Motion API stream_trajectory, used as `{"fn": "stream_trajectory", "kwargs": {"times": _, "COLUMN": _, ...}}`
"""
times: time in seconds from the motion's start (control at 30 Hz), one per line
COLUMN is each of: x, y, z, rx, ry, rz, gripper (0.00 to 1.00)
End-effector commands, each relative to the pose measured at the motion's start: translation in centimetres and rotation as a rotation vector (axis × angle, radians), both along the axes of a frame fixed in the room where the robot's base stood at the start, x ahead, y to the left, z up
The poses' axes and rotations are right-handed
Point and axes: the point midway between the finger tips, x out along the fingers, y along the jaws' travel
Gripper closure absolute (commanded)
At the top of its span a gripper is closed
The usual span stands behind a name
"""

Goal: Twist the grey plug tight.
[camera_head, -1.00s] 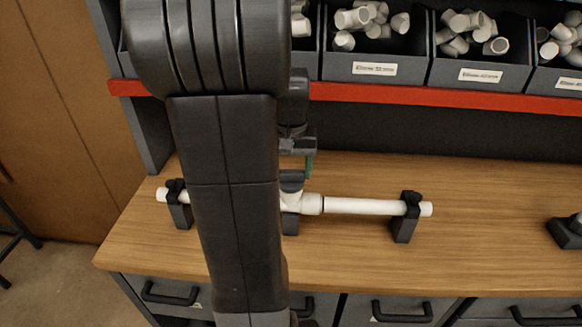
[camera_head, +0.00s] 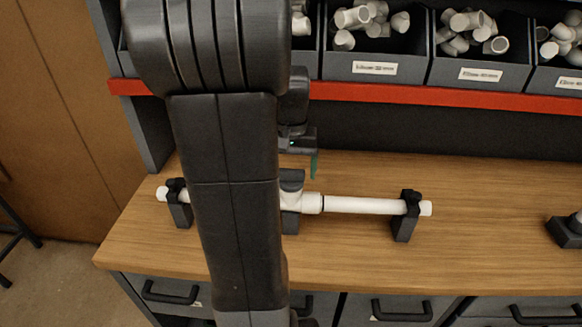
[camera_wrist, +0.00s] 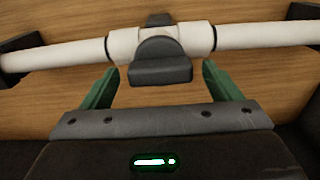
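The grey plug (camera_wrist: 160,72) has a dark, wide grip and sits in the middle of a white tee fitting (camera_wrist: 122,45) on the pipe. In the head view the plug (camera_head: 292,178) stands at the top of the fitting (camera_head: 311,203), beside my arm. My gripper (camera_wrist: 160,67) is open, with one green finger to each side of the plug and a gap on both sides. In the head view one green finger (camera_head: 314,166) shows above and right of the plug; my arm hides the other. How far the plug is screwed in cannot be told.
Black holders (camera_head: 404,218) and (camera_head: 179,208) support the white pipe (camera_head: 362,206) above the wooden bench (camera_head: 480,220). Bins of white fittings (camera_head: 375,62) stand behind a red shelf edge (camera_head: 440,97). A small black block (camera_head: 566,232) sits at right.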

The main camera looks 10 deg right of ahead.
Motion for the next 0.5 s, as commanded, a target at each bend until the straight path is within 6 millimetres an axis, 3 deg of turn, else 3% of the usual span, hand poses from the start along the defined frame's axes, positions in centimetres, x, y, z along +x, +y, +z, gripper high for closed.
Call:
{"fn": "stream_trajectory", "kwargs": {"times": 0.27, "x": 0.1, "y": 0.0, "z": 1.3, "rx": 0.000, "ry": -0.004, "rz": 0.001, "gripper": 0.16}}
{"fn": "stream_trajectory", "kwargs": {"times": 0.5, "x": 0.1, "y": 0.0, "z": 6.3, "rx": -0.001, "ry": -0.007, "rz": 0.000, "gripper": 0.16}}
